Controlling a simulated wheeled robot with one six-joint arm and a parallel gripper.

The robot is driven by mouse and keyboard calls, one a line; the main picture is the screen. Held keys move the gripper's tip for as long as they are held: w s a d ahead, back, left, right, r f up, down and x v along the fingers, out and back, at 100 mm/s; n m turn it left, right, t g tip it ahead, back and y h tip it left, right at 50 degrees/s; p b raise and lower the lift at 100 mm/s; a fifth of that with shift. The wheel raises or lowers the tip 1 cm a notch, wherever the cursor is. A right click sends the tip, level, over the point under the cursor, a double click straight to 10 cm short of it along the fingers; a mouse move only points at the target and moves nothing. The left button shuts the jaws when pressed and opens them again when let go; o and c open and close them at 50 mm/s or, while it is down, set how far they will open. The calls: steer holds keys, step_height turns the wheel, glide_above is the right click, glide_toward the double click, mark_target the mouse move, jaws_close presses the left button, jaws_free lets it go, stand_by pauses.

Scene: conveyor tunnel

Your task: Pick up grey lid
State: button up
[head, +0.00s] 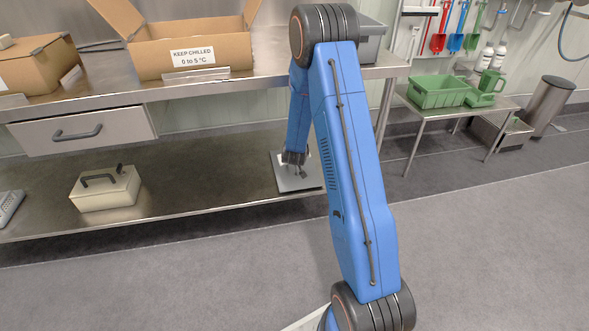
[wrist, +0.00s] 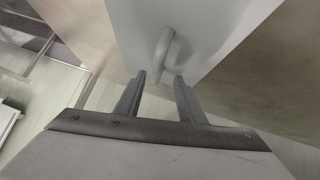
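The grey lid (head: 286,184) is a flat, square-edged plate on the lower steel shelf, partly hidden behind my blue arm. In the wrist view, the lid (wrist: 205,30) fills the upper middle and has a raised loop handle (wrist: 167,48). My gripper (wrist: 160,75) is open, its two fingers spread with nothing visible between them. The handle shows just beyond the fingertips, and I cannot tell whether they touch it. In the head view, my gripper (head: 296,167) is over the lid, small and partly hidden.
The lower shelf (head: 180,190) also holds a cream box with a dark handle (head: 105,188). Above is the steel bench with an open cardboard box (head: 190,48) and a drawer (head: 85,130). A green crate (head: 438,92) stands on a side table at right. The floor in front is clear.

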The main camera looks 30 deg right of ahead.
steer(key=shift+s+d+x, duration=0.1)
steer(key=shift+x, duration=1.35)
steer(key=shift+s+d+x, duration=0.1)
steer(key=shift+d+x, duration=0.05)
steer(key=shift+x, duration=1.3)
steer(key=shift+c, duration=0.4)
jaws_close()
